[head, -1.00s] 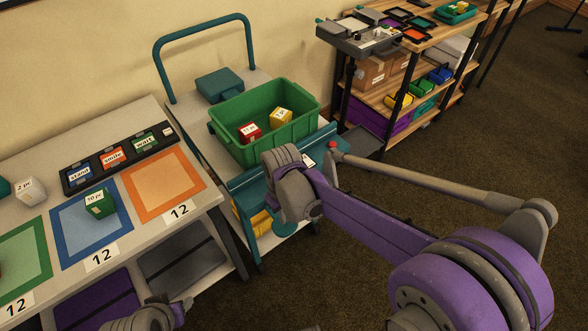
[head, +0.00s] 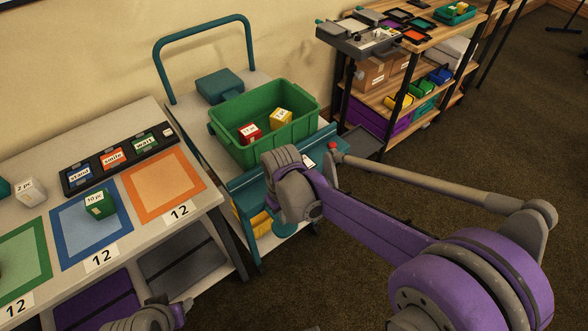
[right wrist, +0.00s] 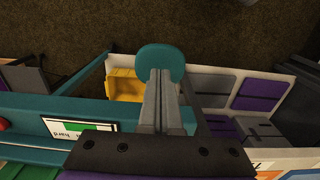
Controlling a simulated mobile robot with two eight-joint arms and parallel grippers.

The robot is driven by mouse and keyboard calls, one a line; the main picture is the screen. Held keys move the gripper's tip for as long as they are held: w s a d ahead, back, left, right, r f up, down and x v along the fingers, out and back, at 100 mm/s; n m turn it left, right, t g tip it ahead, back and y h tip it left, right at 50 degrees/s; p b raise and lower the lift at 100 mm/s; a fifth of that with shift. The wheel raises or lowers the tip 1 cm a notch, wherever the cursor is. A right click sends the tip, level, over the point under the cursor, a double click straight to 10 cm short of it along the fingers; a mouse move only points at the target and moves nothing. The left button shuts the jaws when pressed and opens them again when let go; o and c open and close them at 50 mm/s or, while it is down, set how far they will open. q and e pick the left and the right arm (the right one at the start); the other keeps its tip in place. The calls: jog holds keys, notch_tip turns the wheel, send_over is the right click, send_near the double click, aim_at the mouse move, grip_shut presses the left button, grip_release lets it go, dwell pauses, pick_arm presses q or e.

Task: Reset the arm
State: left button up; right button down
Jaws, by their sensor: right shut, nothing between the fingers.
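My right arm (head: 375,225) reaches in from the right in the head view, its grey wrist (head: 283,175) over the front of the teal cart. In the right wrist view my right gripper (right wrist: 165,82) points down, its two grey fingers together with nothing between them. A round teal piece (right wrist: 160,58) shows at the fingertips; I cannot tell whether they touch it.
A green crate (head: 222,137) on the cart (head: 185,127) holds a red block (head: 250,132) and a yellow block (head: 281,119). The table (head: 135,105) at left bears a green block (head: 98,204) on a blue-framed square. Shelving (head: 440,75) stands behind. Floor at right is open.

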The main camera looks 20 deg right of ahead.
aim_at(285, 227)
jog(key=shift+f, duration=0.1)
dwell(0.7)
jog(key=shift+f+b, duration=2.15)
jog(key=shift+f, duration=0.75)
notch_tip(285, 227, up, 9)
jog(key=p, duration=0.6)
jog(key=shift+r+p, duration=0.2)
jog(key=shift+p, duration=0.2)
jog(key=s+d+r+m+t+p, duration=0.2)
jog(key=s+d+r, duration=0.1)
jog(key=s, duration=0.4)
jog(key=s+d+r+m+t+p, duration=0.2)
jog(key=s+d+r+t+p, duration=0.1)
jog(key=s+r, duration=0.3)
jog(key=shift+s+d, duration=0.3)
jog(key=shift+s, duration=0.25)
dwell(0.4)
